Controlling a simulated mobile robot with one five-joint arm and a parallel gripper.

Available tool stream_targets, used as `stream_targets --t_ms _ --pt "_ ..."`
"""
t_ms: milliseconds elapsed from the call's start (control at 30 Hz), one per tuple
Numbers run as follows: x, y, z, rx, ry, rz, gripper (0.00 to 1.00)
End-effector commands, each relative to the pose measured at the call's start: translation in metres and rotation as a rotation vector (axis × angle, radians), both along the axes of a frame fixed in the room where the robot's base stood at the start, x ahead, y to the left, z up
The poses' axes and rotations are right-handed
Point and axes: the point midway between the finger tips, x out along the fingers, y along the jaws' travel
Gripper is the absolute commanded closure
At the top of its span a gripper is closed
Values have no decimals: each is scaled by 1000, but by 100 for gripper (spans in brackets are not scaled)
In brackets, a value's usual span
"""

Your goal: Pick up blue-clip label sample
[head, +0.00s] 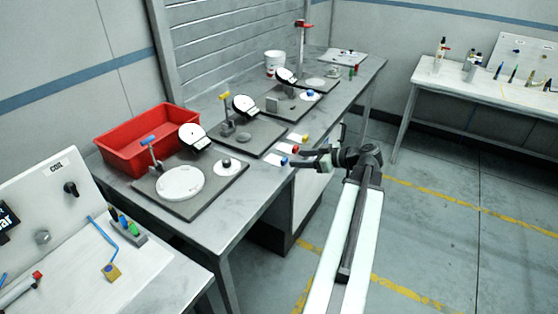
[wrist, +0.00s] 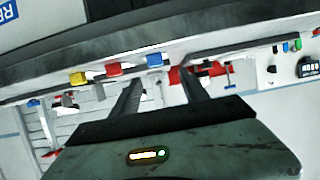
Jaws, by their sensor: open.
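The blue-clip label sample shows as a blue clip (head: 284,161) on a small white label at the front edge of the table. In the wrist view the blue clip (wrist: 154,59) sits just past the fingertips, roughly centred between them. My gripper (head: 298,162) is beside that edge, close to the right of the blue clip. Its two fingers (wrist: 161,77) are apart with nothing between them. The red clip (head: 295,149) and yellow clip (head: 305,138) lie in a row behind the blue one. I cannot tell the exact gap to the blue clip.
The long table (head: 214,222) carries dark plates with dial gauges left of the clips, including a near gauge (head: 193,137). A red bin (head: 150,140) stands at the back left. A second bench (head: 429,83) is at the right, with open floor between.

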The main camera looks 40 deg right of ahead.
Motion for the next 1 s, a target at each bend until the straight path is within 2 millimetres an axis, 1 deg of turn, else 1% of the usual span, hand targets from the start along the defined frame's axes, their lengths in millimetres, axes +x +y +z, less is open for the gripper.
stream_targets --t_ms 33,100,200,267,433,533,600,767,800,867,900,933,967,1000 --pt "6 1 -6 1 0 2 47" --pt "11 2 -8 0 1 -1 47" --pt "12 1 -8 1 1 -5 47" --pt "15 0 -12 1 1 -5 47" --pt "38 1 -31 0 1 -4 47" --pt "52 5 -34 0 2 -4 47" --pt "56 6 -34 0 2 -6 47" --pt "55 6 -32 1 2 -7 47" --pt "55 6 -32 1 2 -7 58" --pt "55 6 -32 1 2 -7 75" --pt "55 6 -32 1 2 -7 86" --pt "55 6 -32 1 2 -7 95" --pt "55 6 -32 1 1 -7 100" --pt "55 6 -32 1 1 -7 100"
